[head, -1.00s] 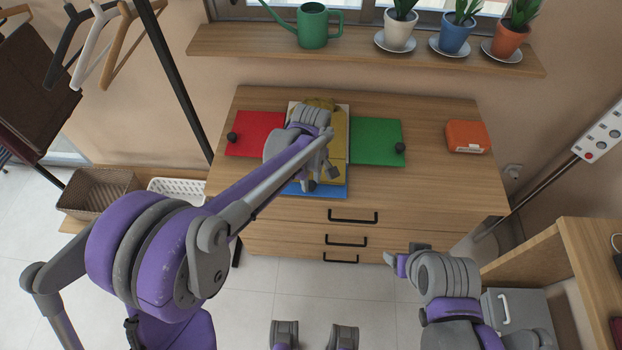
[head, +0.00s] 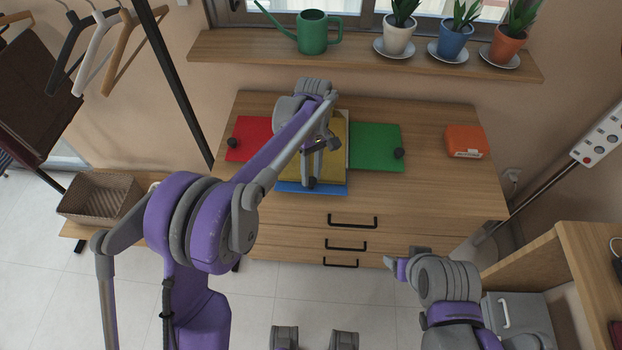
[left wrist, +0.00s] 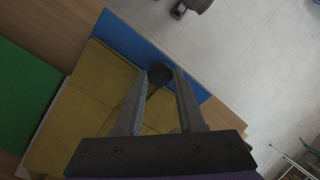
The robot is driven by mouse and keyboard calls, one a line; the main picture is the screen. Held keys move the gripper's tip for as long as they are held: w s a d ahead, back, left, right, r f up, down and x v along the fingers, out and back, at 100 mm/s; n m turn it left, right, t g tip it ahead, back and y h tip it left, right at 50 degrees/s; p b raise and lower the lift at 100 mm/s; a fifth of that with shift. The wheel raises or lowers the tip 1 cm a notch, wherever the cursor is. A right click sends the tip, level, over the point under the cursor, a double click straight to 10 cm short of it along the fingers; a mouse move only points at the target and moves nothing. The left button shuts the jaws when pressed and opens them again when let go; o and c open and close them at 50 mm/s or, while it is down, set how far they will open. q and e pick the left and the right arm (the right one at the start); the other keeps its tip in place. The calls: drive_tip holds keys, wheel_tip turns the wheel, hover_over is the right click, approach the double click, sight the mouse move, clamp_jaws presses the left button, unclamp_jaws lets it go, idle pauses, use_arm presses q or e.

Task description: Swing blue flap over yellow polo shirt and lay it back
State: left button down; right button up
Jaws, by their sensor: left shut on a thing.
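The yellow polo shirt (head: 340,150) lies folded on the board on the dresser, partly hidden by my left arm. The blue flap (head: 331,189) lies flat at the board's front edge; it also shows in the left wrist view (left wrist: 128,38). My left gripper (head: 312,180) is at that flap. In the left wrist view its fingers (left wrist: 160,80) are shut on the flap's black knob (left wrist: 160,73). The red flap (head: 247,137) lies flat at left and the green flap (head: 377,147) at right. My right gripper (head: 395,264) is in front of the dresser, its jaws unclear.
An orange box (head: 466,141) sits on the dresser (head: 440,190) at right. A shelf (head: 350,57) behind holds a green watering can (head: 314,33) and potted plants. A wicker basket (head: 100,196) stands at left. The dresser top between green flap and orange box is clear.

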sight(311, 178)
use_arm(q)
drive_tip(key=shift+w+r+g, duration=0.45)
drive_tip(key=shift+w+g, duration=0.15)
drive_tip(key=shift+g, duration=0.1)
drive_tip(key=shift+w+r+g+b, duration=0.3)
drive_tip(key=shift+w+r+g, duration=0.35)
drive_tip(key=shift+g, duration=0.35)
drive_tip(key=shift+f, duration=0.1)
drive_tip(key=c, duration=0.5)
unclamp_jaws()
